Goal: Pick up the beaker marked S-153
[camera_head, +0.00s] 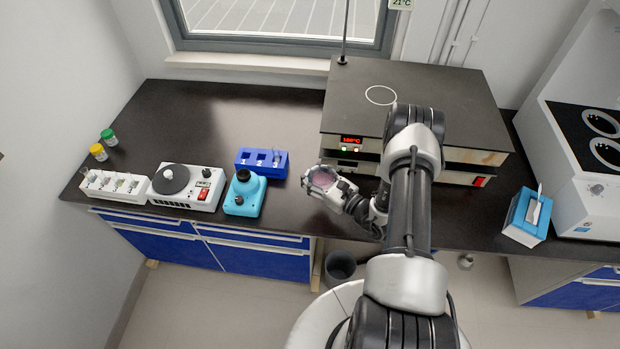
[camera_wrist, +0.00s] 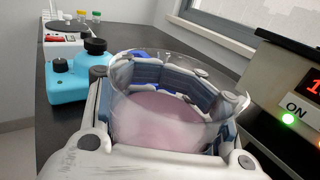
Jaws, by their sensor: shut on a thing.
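A clear glass beaker with pinkish contents (camera_wrist: 160,122) fills the middle of the wrist view. My gripper (camera_wrist: 165,75) is shut around it, its padded fingers wrapping the glass on both sides. In the head view the beaker (camera_head: 322,179) shows small in my gripper (camera_head: 318,182), in front of the hotplate and near the front of the bench. No marking on the beaker is readable, so I cannot tell whether it is S-153. I cannot tell whether its base touches the bench.
A hotplate unit (camera_head: 415,110) with a red display stands just right of my gripper. Left are a turquoise device (camera_head: 245,195), a blue numbered rack (camera_head: 262,162), a white device with a dark disc (camera_head: 187,187) and a vial rack (camera_head: 114,186). A tissue box (camera_head: 526,217) lies right.

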